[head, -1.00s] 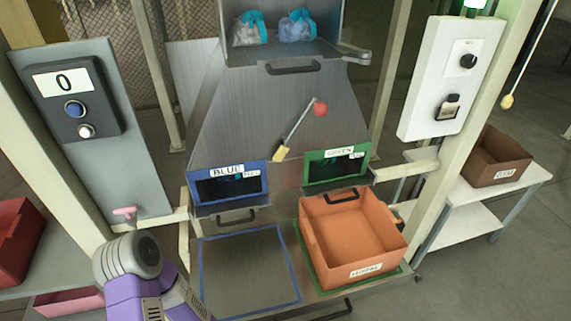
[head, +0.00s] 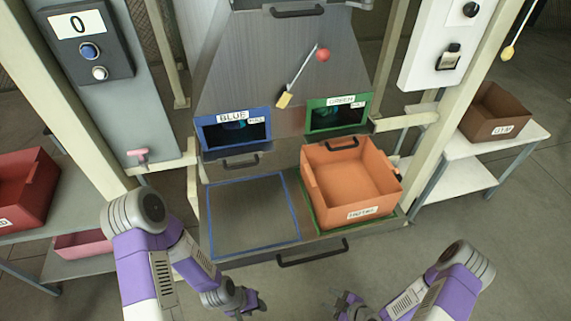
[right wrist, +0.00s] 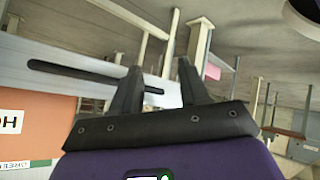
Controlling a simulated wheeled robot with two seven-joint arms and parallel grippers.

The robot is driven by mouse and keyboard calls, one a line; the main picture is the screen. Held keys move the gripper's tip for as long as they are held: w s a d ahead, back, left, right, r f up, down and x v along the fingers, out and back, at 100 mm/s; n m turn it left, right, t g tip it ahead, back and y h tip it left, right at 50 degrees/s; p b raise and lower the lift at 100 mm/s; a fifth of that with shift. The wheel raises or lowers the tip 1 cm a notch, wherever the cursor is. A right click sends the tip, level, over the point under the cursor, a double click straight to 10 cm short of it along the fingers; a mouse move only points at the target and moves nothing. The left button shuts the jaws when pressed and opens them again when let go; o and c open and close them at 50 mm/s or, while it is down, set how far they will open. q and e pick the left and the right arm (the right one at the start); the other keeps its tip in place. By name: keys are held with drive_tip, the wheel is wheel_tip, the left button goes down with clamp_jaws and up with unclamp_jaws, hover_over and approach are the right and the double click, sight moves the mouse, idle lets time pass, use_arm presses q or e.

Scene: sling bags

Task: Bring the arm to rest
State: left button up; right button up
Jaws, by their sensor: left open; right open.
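My left arm comes in from the left of the head view. Its left gripper (head: 252,303) hangs in front of the bench, near the bottom edge, open with nothing seen in it. My right gripper (head: 345,303) is low and right of it, also in front of the bench. In the right wrist view the right gripper (right wrist: 160,85) shows two dark fingers spread apart with nothing between them. Both grippers are apart from the bench and the orange bin in the head view.
An orange bin (head: 350,180) stands on the green-outlined spot. The blue-outlined spot (head: 252,216) is bare. Above them are the blue-framed (head: 236,131) and green-framed (head: 336,115) openings. A red bin (head: 28,190) is at left, a brown bin (head: 495,111) at right.

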drive_tip(key=s+a+r+m+g+h, duration=0.2)
drive_tip(key=s+a+r+m+g, duration=0.2)
drive_tip(key=m, duration=1.2)
wheel_tip(320, 180, up, 3)
drive_tip(key=a+g, duration=0.2)
drive_tip(key=shift+s+r+m+g+h, duration=0.2)
drive_tip(key=shift+s+m+g+h, duration=0.1)
drive_tip(key=shift+s, duration=0.1)
